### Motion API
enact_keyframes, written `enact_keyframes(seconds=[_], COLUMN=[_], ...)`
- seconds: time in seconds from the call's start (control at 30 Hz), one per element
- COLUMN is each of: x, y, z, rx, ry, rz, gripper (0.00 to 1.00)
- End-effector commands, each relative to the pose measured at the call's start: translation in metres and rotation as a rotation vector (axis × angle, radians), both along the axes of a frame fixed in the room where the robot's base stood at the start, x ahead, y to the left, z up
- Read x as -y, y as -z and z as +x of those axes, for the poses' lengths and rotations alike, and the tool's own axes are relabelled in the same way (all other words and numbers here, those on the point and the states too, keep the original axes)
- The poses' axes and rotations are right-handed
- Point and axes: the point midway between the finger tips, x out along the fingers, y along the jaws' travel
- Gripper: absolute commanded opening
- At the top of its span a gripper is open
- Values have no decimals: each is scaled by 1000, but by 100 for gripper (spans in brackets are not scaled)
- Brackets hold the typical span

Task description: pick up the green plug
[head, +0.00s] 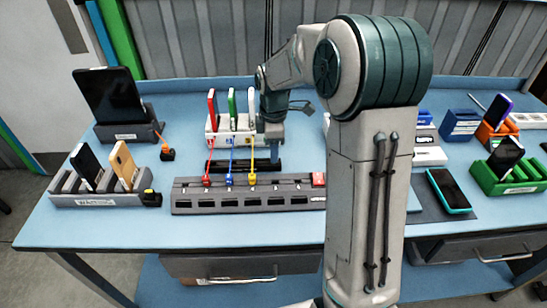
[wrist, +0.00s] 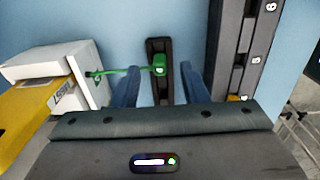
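The green plug (wrist: 160,67) shows in the wrist view at the end of a short green cable, over a narrow black tray (wrist: 155,93). The cable runs left to a white box (wrist: 60,65). My gripper (wrist: 161,75) is open, with one blue finger on each side of the plug and gaps between. Nothing is gripped. In the head view my gripper (head: 270,152) points down at the black tray (head: 220,166), and I cannot make out the green plug there.
A grey numbered power strip (head: 250,207) with red, blue and yellow plugs lies in front of the tray. The white dock (head: 228,135) with upright phones stands behind. Phone stands (head: 105,198) fill the left; other devices (head: 448,190) are at the right.

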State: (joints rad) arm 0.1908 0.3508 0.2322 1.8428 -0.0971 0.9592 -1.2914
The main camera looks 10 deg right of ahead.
Motion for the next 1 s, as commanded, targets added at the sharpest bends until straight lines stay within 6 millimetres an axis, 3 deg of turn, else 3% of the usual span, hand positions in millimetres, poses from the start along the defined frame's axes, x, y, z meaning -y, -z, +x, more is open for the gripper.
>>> enact_keyframes(seconds=[0.17,0.43,0.57,0.6,1.0], x=[-1,-1,-1,-1,-1], y=[21,24,23,23,20], z=[0,0,0,0,1], rx=[-2,0,0,0,2], ry=[1,1,0,1,1], rz=[0,0,0,0,1], gripper=[40,40,4,0,0])
